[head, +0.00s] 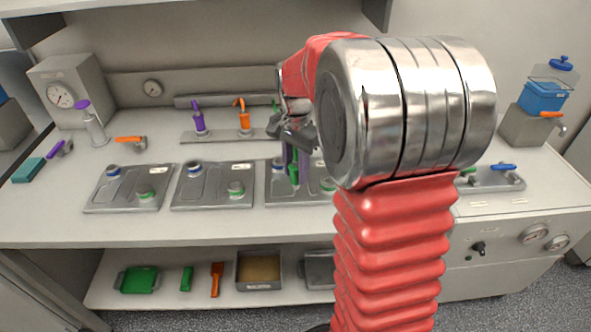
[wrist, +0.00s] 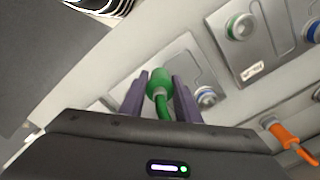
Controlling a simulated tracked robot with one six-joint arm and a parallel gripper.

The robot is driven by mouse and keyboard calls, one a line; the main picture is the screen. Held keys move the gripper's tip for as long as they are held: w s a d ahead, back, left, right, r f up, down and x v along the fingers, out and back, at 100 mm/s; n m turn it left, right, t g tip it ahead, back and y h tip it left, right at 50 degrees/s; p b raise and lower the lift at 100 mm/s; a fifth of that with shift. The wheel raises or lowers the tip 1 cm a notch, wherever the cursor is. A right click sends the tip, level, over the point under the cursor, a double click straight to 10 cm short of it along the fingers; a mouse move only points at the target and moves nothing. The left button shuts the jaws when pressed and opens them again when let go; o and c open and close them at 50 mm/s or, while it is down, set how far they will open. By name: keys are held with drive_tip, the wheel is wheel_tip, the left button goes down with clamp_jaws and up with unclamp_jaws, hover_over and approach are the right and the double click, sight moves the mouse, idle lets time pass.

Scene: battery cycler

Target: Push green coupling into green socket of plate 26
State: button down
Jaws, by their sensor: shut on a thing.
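My gripper (head: 294,161) is shut on the green coupling (head: 294,175) and hangs over the third metal plate (head: 280,196) from the left. In the wrist view, the green coupling (wrist: 159,82) sits between the two purple fingers of my gripper (wrist: 160,84), its green hose trailing back. That plate has a blue socket (head: 278,161) at its upper left and a green socket (head: 327,184) at its lower right, partly behind my arm. The coupling looks apart from the green socket. I cannot read which plate is number 26.
Two similar plates (head: 212,201) (head: 128,205) lie to the left, each with a blue and a green socket. Behind stands a rack (head: 215,136) with purple and orange couplings. An orange-handled fitting (head: 131,139) lies on the bench. My arm hides the bench right of the third plate.

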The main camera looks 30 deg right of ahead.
sight(295, 161)
drive_tip(key=shift+r, duration=0.15)
drive_tip(key=shift+r, duration=2.35)
